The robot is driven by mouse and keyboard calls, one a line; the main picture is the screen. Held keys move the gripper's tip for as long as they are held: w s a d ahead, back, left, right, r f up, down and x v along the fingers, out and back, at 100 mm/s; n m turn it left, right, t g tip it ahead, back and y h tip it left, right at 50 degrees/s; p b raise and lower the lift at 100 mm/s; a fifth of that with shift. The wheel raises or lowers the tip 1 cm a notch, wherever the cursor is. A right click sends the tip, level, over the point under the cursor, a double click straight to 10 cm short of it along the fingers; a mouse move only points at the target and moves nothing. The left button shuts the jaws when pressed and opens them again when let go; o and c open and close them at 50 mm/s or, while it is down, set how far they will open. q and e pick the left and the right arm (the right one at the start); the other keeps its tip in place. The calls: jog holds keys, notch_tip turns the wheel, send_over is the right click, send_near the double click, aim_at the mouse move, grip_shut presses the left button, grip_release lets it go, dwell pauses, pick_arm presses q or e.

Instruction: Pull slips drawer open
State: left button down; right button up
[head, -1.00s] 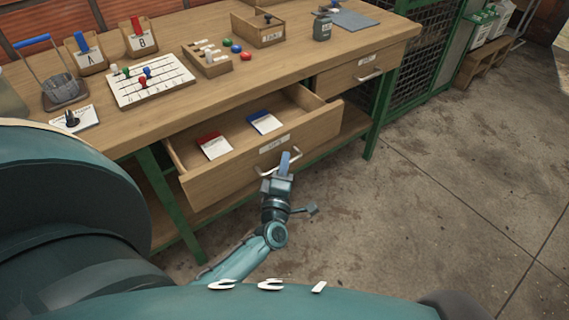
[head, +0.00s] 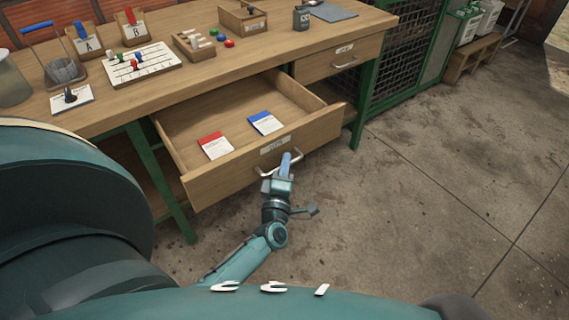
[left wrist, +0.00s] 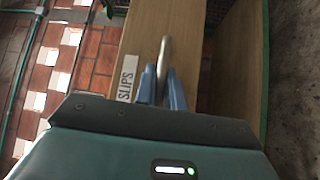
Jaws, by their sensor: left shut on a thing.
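The slips drawer (head: 222,172) is pulled well out of the bench in the head view. A red-topped slip pad (head: 214,146) and a blue-topped slip pad (head: 265,123) lie flat inside it. In the left wrist view the blue fingers (left wrist: 162,90) are on either side of the handle bar (left wrist: 164,55), beside the "SLIPS" label (left wrist: 126,78). My right gripper is not in view.
A second drawer (head: 322,68) to the right is shut. The bench top (head: 190,93) holds a peg board (head: 130,64), a wire basket (head: 65,72), card holders and small trays. Concrete floor (head: 400,220) is clear to the right.

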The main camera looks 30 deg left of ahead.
pick_arm(q)
jog(key=shift+s+d, duration=0.15)
jog(key=shift+d, duration=0.4)
jog(key=c, duration=1.5)
grip_release()
